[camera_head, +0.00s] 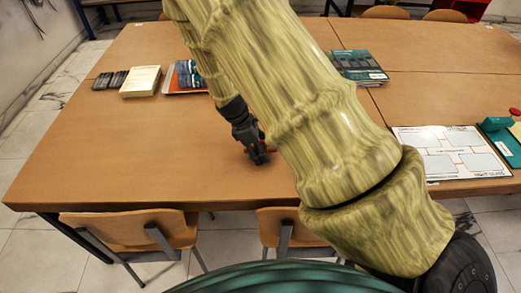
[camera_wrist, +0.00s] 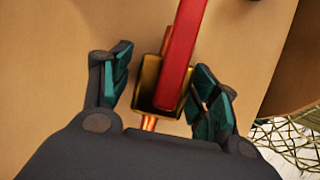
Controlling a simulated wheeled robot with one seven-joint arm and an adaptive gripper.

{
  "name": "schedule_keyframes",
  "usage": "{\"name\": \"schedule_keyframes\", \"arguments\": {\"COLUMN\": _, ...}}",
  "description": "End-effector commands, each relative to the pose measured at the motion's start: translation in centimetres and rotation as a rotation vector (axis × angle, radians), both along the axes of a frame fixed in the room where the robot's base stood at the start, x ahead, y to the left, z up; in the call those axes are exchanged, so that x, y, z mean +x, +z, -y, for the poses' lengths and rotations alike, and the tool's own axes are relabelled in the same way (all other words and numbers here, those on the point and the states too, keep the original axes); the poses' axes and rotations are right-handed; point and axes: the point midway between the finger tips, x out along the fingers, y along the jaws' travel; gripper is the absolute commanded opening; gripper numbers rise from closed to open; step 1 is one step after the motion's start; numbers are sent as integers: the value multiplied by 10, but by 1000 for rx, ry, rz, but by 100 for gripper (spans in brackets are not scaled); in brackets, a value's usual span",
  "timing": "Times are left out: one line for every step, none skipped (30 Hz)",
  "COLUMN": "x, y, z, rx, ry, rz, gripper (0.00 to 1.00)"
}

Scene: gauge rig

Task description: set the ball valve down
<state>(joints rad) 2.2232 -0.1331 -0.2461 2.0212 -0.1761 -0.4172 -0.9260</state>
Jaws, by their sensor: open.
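The ball valve (camera_wrist: 149,88) has a brass body, copper-coloured pipe ends and a long red lever handle. In the wrist view it lies between the two fingers of my gripper (camera_wrist: 160,95), on or just above the wooden table. The fingers are open, with a gap to the body on the left; on the right the finger is close to it, and I cannot tell if they touch. In the head view my gripper (camera_head: 257,152) is low over the table (camera_head: 130,150) near its front edge, and only a bit of red from the valve shows beside it.
Books (camera_head: 187,77) and a cream block (camera_head: 141,81) lie at the back left. A teal book (camera_head: 359,67) is at the back, and a printed board (camera_head: 451,153) lies at the right. Chairs (camera_head: 134,230) stand at the front edge. The left of the table is clear.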

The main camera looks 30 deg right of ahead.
Motion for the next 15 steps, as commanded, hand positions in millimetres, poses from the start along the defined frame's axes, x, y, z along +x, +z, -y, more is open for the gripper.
{"name": "schedule_keyframes", "arguments": {"x": 0, "y": 2, "z": 0, "rx": -1, "ry": -1, "rz": 1, "gripper": 60}}
{"name": "schedule_keyframes", "arguments": {"x": 1, "y": 3, "z": -1, "rx": 0, "ry": -1, "rz": 2, "gripper": 60}}
{"name": "schedule_keyframes", "arguments": {"x": 2, "y": 6, "z": -2, "rx": 0, "ry": 0, "rz": 2, "gripper": 60}}
{"name": "schedule_keyframes", "arguments": {"x": 2, "y": 8, "z": -2, "rx": 0, "ry": 0, "rz": 4, "gripper": 60}}
{"name": "schedule_keyframes", "arguments": {"x": 3, "y": 11, "z": -3, "rx": 0, "ry": 1, "rz": 3, "gripper": 60}}
{"name": "schedule_keyframes", "arguments": {"x": 4, "y": 15, "z": -5, "rx": 0, "ry": 1, "rz": 2, "gripper": 60}}
{"name": "schedule_keyframes", "arguments": {"x": 4, "y": 18, "z": -6, "rx": 0, "ry": 1, "rz": 2, "gripper": 60}}
{"name": "schedule_keyframes", "arguments": {"x": 5, "y": 22, "z": -7, "rx": 0, "ry": 1, "rz": 3, "gripper": 60}}
{"name": "schedule_keyframes", "arguments": {"x": 6, "y": 27, "z": -9, "rx": 0, "ry": 2, "rz": 3, "gripper": 60}}
{"name": "schedule_keyframes", "arguments": {"x": 7, "y": 31, "z": -11, "rx": 0, "ry": 2, "rz": 3, "gripper": 60}}
{"name": "schedule_keyframes", "arguments": {"x": 8, "y": 35, "z": -12, "rx": 0, "ry": 1, "rz": 3, "gripper": 60}}
{"name": "schedule_keyframes", "arguments": {"x": 10, "y": 40, "z": -14, "rx": 0, "ry": 1, "rz": 3, "gripper": 60}}
{"name": "schedule_keyframes", "arguments": {"x": 10, "y": 44, "z": -15, "rx": 0, "ry": 1, "rz": 3, "gripper": 60}}
{"name": "schedule_keyframes", "arguments": {"x": 11, "y": 48, "z": -16, "rx": -1, "ry": 0, "rz": 3, "gripper": 60}}
{"name": "schedule_keyframes", "arguments": {"x": 12, "y": 53, "z": -18, "rx": 0, "ry": 0, "rz": 4, "gripper": 60}}
